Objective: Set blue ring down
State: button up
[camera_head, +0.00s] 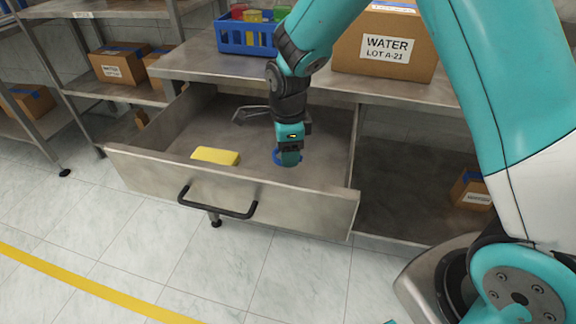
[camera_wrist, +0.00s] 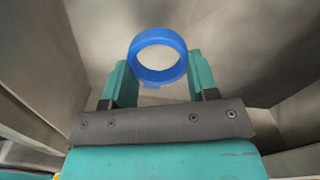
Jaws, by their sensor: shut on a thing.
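The blue ring (camera_wrist: 158,76) is held between the teal fingers of my gripper (camera_wrist: 158,82) in the wrist view. In the head view the blue ring (camera_head: 276,158) shows at the fingertips of my gripper (camera_head: 288,158), partly hidden by them. My gripper points down inside the open drawer (camera_head: 240,192). Whether the ring touches the drawer floor, I cannot tell.
A yellow block (camera_head: 215,156) lies in the drawer, left of my gripper. The drawer's front wall and black handle (camera_head: 218,208) stand on the near side. A blue crate (camera_head: 245,38) and a cardboard WATER box (camera_head: 388,44) stand on the tabletop above.

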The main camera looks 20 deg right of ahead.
aim_at(288, 172)
jog(key=shift+f+b, duration=0.3)
jog(key=shift+f, duration=2.05)
jog(key=shift+f, duration=0.15)
jog(key=o, duration=0.9)
